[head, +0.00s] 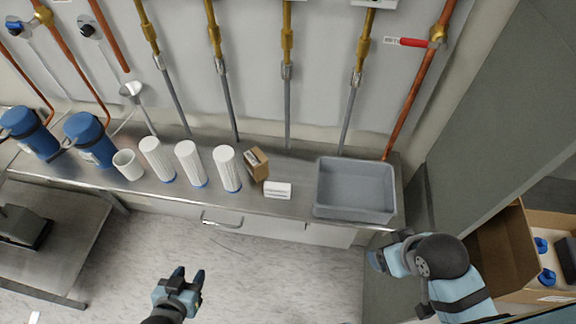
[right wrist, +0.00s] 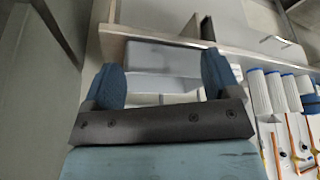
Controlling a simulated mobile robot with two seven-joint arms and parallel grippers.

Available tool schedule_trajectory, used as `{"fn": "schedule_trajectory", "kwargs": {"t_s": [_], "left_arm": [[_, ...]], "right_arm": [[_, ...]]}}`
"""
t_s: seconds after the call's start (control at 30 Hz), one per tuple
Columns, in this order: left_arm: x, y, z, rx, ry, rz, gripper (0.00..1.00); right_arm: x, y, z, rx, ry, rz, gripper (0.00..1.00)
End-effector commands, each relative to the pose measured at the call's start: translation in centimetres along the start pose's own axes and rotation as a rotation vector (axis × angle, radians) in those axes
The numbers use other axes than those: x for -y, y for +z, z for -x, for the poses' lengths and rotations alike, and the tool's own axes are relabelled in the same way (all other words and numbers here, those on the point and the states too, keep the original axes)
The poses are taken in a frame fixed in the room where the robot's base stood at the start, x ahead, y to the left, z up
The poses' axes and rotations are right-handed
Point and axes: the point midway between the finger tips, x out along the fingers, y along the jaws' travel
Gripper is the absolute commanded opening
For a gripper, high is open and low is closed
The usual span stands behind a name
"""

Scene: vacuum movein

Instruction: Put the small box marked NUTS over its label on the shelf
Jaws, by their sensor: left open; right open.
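A small brown cardboard box (head: 256,164) stands on the metal shelf (head: 335,217), next to white ribbed cylinders. A small white box (head: 278,190) with dark marks lies just right of it. I cannot read NUTS on either, and no shelf label is readable. My left gripper (head: 188,276) is open and empty above the floor, in front of the shelf and apart from it. My right gripper (head: 380,259) is near the shelf's right front end, partly hidden by its own arm. In the right wrist view its fingers (right wrist: 162,76) are apart with nothing held.
A grey bin (head: 355,213) stands on the shelf's right end. White cylinders (head: 190,163), a white cup (head: 127,165) and blue containers (head: 90,139) fill the left. Pipes (head: 285,70) run down the wall behind. An open cardboard carton (head: 507,250) stands at right.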

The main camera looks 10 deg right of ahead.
Motion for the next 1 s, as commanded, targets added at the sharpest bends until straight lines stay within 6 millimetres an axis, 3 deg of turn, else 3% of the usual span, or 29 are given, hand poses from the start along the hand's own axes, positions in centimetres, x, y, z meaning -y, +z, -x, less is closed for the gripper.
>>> {"fn": "schedule_trajectory", "kwargs": {"t_s": [0.2,0.37,0.67,0.9,1.0], "left_arm": [[-0.4,0.8,-0.6,-0.004,0.008,0.001,0.43],[-0.4,0.6,-0.3,-0.002,0.007,0.002,0.43],[-0.1,0.6,-0.4,-0.002,0.003,0.001,0.43],[-0.1,0.9,-0.4,0.002,0.002,0.000,0.43],[-0.1,0.9,-0.4,0.003,0.001,0.000,0.43]], "right_arm": [[-0.4,1.1,1.4,0.080,0.008,-0.006,0.83],[1.4,-2.7,-0.8,-0.030,-0.023,0.017,0.83],[6.3,-11.1,-4.7,-0.277,-0.095,0.076,0.83],[12.5,-19.9,-6.7,-0.544,-0.176,0.160,0.83],[14.7,-22.5,-7.0,-0.632,-0.205,0.189,0.83]]}}
